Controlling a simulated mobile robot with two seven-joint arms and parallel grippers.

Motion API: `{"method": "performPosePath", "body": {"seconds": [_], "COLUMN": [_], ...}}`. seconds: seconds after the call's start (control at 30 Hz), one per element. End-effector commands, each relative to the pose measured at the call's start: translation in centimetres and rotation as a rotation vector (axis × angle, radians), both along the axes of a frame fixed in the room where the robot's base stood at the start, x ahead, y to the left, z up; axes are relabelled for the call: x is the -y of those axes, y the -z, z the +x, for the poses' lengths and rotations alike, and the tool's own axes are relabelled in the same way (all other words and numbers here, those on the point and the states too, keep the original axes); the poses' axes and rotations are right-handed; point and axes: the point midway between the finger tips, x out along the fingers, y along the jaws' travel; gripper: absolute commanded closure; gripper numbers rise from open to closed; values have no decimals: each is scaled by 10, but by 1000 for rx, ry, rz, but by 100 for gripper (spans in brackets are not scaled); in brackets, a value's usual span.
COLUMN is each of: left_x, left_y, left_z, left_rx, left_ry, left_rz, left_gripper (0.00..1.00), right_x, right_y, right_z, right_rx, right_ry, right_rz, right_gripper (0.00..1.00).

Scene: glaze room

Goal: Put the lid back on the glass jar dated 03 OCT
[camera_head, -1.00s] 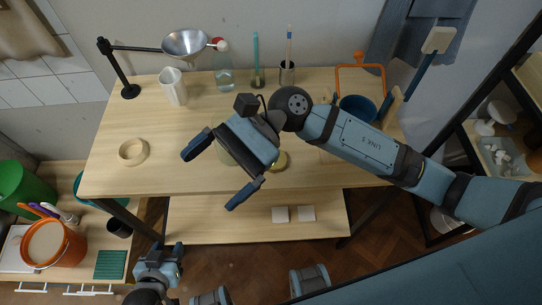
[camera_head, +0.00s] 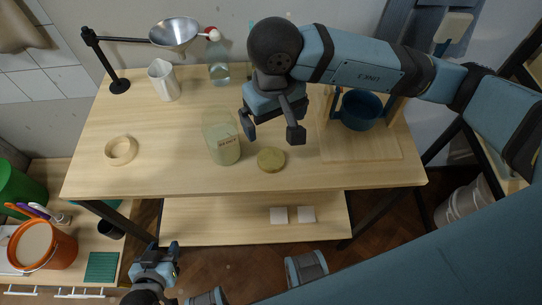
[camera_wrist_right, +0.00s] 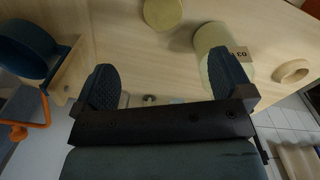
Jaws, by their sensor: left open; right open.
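The glass jar (camera_head: 223,143) stands upright and open on the table, filled with something pale green. Its label reads "03" with the rest partly hidden in the right wrist view (camera_wrist_right: 212,38). A round olive-gold lid (camera_head: 271,159) lies flat on the table just right of the jar; it also shows at the top of the right wrist view (camera_wrist_right: 162,12). My right gripper (camera_head: 272,136) is open and empty, above the table behind the lid, with its fingers pointing down. My left gripper (camera_head: 166,250) is open and empty, low in front of the table.
A tape-like ring (camera_head: 121,151) lies at the left. A white pitcher (camera_head: 163,81), a bottle (camera_head: 219,70) and a stand with a metal funnel (camera_head: 174,34) are at the back. The table's front edge is clear.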

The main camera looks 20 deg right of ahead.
Motion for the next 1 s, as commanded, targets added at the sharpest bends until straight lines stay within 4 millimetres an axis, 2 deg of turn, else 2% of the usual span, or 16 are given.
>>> {"method": "performPosePath", "body": {"seconds": [0.17,0.4,0.6,1.0], "left_x": [0,0,-1,-1], "left_y": [-1,-3,-3,-3], "left_z": [0,0,0,0], "left_rx": [0,3,2,3], "left_ry": [0,1,2,2], "left_rz": [0,2,4,5], "left_gripper": [54,54,54,54], "right_x": [0,0,-1,-1], "right_y": [10,57,83,88], "right_z": [-1,-1,0,1], "right_rx": [-5,-6,-3,-2], "right_ry": [1,3,2,1], "right_rz": [1,2,2,3], "right_gripper": [2,2,2,2]}}
